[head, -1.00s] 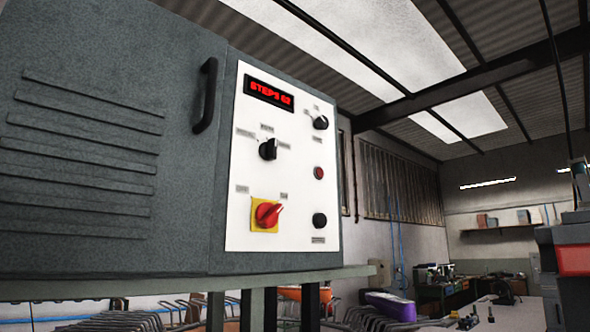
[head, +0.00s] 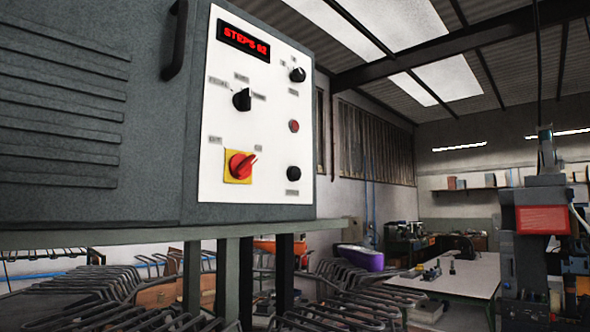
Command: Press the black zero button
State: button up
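The black button (head: 293,173) is at the lower right of the white control panel (head: 215,120), with a small label under it that is too small to read surely. A red button (head: 294,126) sits above it. Black knobs (head: 242,99) and (head: 297,75) are higher on the panel. A red rotary switch on a yellow plate (head: 240,166) is to the left of the black button. A red display (head: 243,42) at the top reads "STEPS 02". My gripper does not show in the head view.
The grey cabinet (head: 90,110) carries the panel and rests on a green frame (head: 150,236). Wire racks (head: 345,290) stand below. A white table (head: 465,276) and a machine with a red front (head: 543,219) are at right.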

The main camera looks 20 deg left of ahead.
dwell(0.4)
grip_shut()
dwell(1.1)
